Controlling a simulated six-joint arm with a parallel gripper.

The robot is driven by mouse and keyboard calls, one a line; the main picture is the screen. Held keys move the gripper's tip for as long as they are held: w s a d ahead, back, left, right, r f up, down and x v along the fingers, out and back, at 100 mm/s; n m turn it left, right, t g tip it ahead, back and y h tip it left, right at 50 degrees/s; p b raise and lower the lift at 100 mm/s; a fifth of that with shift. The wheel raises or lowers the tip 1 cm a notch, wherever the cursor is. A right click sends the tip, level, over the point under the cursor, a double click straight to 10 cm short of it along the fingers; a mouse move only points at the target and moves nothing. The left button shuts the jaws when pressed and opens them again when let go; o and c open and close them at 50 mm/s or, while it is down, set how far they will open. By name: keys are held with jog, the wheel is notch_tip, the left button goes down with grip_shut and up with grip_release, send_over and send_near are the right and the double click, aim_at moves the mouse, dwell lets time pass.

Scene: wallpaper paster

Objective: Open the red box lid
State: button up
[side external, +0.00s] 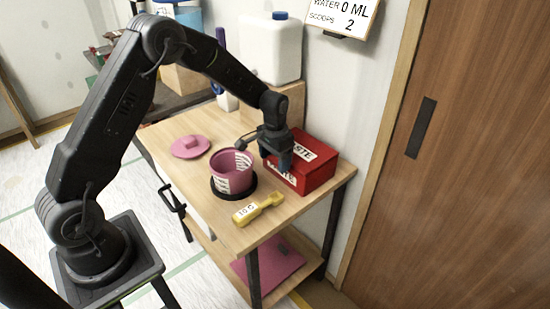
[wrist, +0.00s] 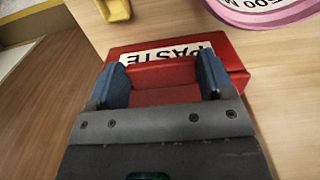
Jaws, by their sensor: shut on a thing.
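The red box (side external: 318,178) stands at the right end of the wooden table, with PASTE labels on its top and front. Its red lid (side external: 302,146) looks down on the box. The box also shows in the wrist view (wrist: 238,78), its label upside down. My gripper (side external: 284,160) is at the box's left side in the side view. In the wrist view its blue fingers (wrist: 163,72) straddle a red part of the box and are shut on the lid. The exact contact is partly hidden by the fingers.
A pink measuring pot (side external: 232,172) sits in a black ring left of the box. A yellow scoop (side external: 257,209) lies in front, and a pink pot lid (side external: 189,146) lies at the left. A white jug (side external: 271,50) stands behind. A wall and wooden door (side external: 460,150) are at the right.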

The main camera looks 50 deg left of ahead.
jog(key=shift+c, duration=1)
jog(key=shift+r, duration=0.15)
